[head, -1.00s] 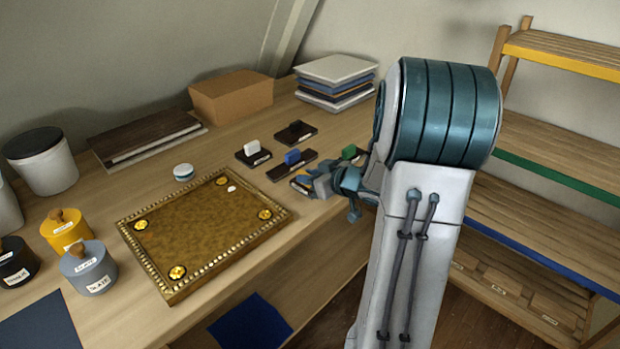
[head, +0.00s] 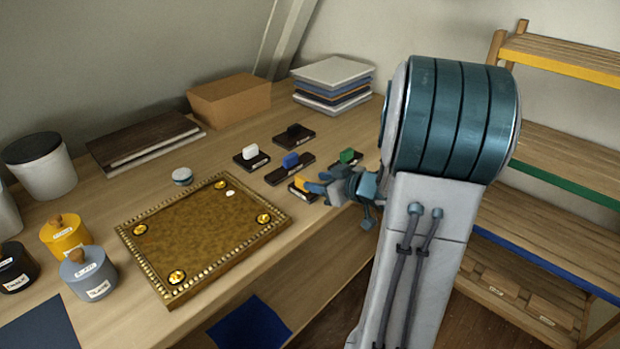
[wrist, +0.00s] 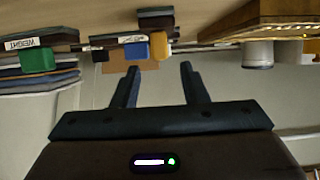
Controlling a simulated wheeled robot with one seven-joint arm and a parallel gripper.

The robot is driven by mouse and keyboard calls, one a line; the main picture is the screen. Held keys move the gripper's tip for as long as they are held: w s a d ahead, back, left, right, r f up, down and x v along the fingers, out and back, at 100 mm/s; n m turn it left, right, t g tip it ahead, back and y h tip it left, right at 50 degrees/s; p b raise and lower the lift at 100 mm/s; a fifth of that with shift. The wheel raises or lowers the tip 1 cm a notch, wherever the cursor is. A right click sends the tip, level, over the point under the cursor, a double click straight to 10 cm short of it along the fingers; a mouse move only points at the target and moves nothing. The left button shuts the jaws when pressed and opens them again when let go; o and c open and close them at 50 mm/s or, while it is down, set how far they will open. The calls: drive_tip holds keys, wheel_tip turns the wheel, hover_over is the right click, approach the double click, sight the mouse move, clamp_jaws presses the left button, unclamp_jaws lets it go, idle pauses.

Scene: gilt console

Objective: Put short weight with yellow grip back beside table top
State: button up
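The short weight with a yellow grip (head: 300,184) stands on the wooden bench, just off the right corner of the gilt table top (head: 190,236). In the wrist view, which looks upside down, the yellow grip (wrist: 160,45) appears beyond and between my fingertips. My gripper (head: 314,190) is open and empty, just right of this weight in the head view. Its fingers are spread in the wrist view (wrist: 160,68). I cannot tell the exact gap between fingertips and grip. The gilt table top lies flat with a round gold fitting near each corner.
Weights with blue (head: 290,160), white (head: 251,151), black (head: 293,129) and green (head: 347,156) grips stand close behind. A small white-topped disc (head: 182,176) is behind the table top. Jars stand at left. Shelves (head: 555,150) are at right.

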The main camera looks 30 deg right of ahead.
drive_tip(key=p+v, duration=0.1)
drive_tip(key=v, duration=0.6)
drive_tip(key=w+r+m+g+h, duration=0.1)
drive_tip(key=w+r+m+h, duration=0.2)
drive_tip(key=h, duration=0.4)
drive_tip(key=s+a+f+m+g+y, duration=0.1)
drive_tip(key=s+a+f+g+y, duration=0.1)
drive_tip(key=s+a+g, duration=0.7)
drive_tip(key=s+a, duration=0.8)
drive_tip(key=a, duration=0.2)
drive_tip(key=shift+s+a+f+g+y, duration=0.3)
drive_tip(key=shift+s+a+f, duration=0.05)
drive_tip(key=shift+s+f, duration=0.05)
